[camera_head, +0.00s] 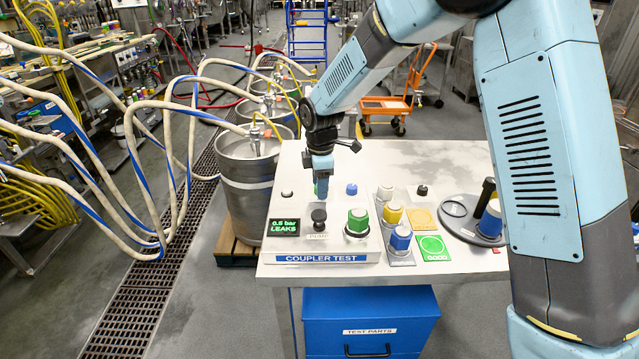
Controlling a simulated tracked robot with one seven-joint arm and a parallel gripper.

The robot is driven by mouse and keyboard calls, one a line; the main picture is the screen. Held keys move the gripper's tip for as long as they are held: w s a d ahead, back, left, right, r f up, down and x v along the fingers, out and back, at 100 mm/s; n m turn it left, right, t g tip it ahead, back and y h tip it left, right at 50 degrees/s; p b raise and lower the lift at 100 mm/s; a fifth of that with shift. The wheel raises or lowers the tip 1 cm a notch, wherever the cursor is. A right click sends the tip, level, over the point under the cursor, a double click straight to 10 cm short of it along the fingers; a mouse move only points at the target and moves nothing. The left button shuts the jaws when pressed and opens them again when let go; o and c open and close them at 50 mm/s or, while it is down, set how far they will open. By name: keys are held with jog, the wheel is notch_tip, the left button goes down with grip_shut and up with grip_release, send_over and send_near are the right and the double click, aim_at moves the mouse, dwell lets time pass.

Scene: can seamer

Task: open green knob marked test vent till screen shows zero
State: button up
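The COUPLER TEST panel (320,259) stands at the near left of the white bench. My gripper (321,193) points down over the panel, behind the black knob and left of the green knob. Its fingers are too small to judge.
A grey oval tray (462,208) lies farther right. A keg (245,185) with hoses stands left of the bench.

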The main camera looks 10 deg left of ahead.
jog(key=c, duration=0.8)
jog(key=shift+c, duration=0.2)
jog(key=shift+m, duration=0.4)
jog(key=m, duration=0.6)
jog(key=shift+a, duration=0.1)
jog(key=m, duration=0.7)
jog(key=shift+h, duration=0.3)
jog(key=shift+r, duration=0.1)
jog(key=o, duration=1)
